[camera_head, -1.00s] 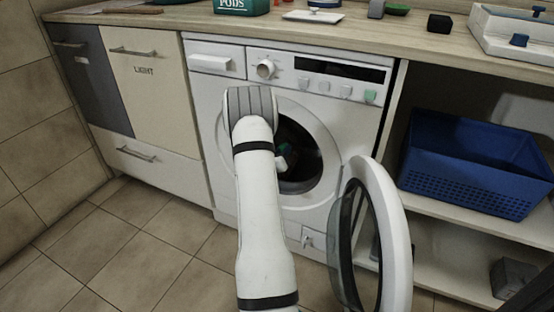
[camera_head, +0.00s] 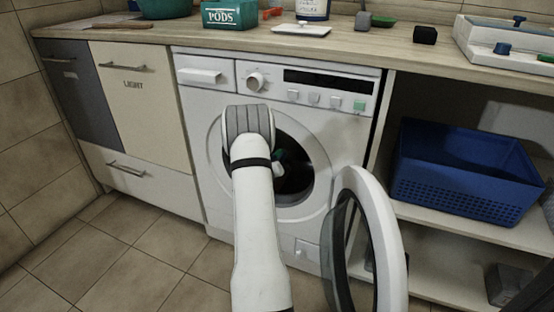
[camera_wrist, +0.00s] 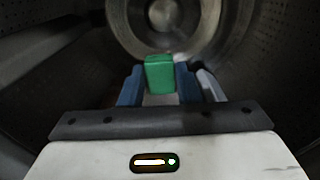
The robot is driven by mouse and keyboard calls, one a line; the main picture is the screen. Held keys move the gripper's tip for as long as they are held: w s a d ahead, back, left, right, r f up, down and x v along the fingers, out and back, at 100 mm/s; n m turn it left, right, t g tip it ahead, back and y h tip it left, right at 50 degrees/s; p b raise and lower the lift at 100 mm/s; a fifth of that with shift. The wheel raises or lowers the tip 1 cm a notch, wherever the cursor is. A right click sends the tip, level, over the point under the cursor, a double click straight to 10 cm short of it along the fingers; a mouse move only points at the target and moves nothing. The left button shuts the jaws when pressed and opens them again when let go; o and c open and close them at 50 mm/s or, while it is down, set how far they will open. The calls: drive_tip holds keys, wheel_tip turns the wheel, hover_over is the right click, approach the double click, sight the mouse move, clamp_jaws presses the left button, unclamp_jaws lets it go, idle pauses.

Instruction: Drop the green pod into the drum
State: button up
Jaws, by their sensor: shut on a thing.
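The green pod (camera_wrist: 160,75) is a small green block. In the wrist view it sits between the two blue fingers of my gripper (camera_wrist: 158,88), which is shut on it. The drum (camera_wrist: 235,50) surrounds it there, with dark perforated walls and a round metal back ahead of the pod. In the head view the drum opening (camera_head: 300,165) is dark and partly covered by my arm. The gripper is mostly hidden there, inside the opening, and I cannot make out the pod clearly.
The washer door (camera_head: 385,235) stands open at the right of the opening. A blue basket (camera_head: 465,175) sits on the shelf to the right. A teal PODS box (camera_head: 230,15), a white tray (camera_head: 301,29) and a black block (camera_head: 425,35) stand on the countertop (camera_head: 200,37).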

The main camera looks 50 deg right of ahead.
drive_tip(key=o, duration=1)
drive_tip(key=p+v, duration=0.2)
drive_tip(key=v, duration=0.5)
drive_tip(key=shift+s+a+p, duration=0.15)
drive_tip(key=shift+a+p, duration=0.25)
